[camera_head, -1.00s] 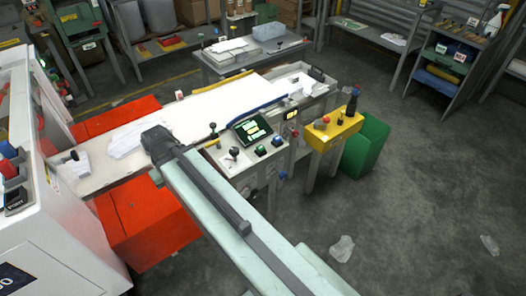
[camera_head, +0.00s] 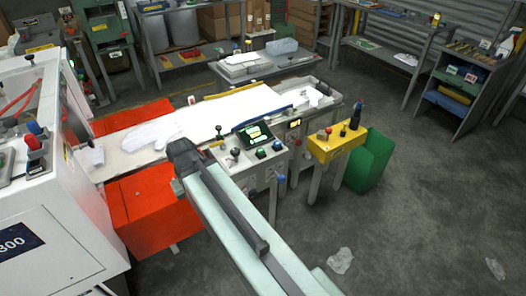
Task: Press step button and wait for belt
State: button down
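A grey control panel (camera_head: 240,158) stands at the near side of the belt, with a lit green screen (camera_head: 256,135), a black knob and several green, dark and blue buttons. I cannot read which is the step button; a green button (camera_head: 261,153) sits below the screen. The white belt (camera_head: 225,112) runs behind the panel, with pale glove-like film (camera_head: 152,134) lying flat on its left part. My arm reaches up from the bottom, and its dark end (camera_head: 183,158) is just left of the panel. The gripper's fingers cannot be made out.
A yellow box (camera_head: 337,142) with a red button and a black lever stands right of the panel, before a green bin (camera_head: 370,160). Orange-red guards (camera_head: 150,215) and a white machine (camera_head: 55,190) fill the left. Clear plastic (camera_head: 341,260) lies on the open floor at right.

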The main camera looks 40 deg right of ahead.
aim_at(261, 150)
jog(key=z, duration=1.05)
jog(key=k, duration=0.55)
jog(key=u, duration=1.1)
jog(key=i, duration=1)
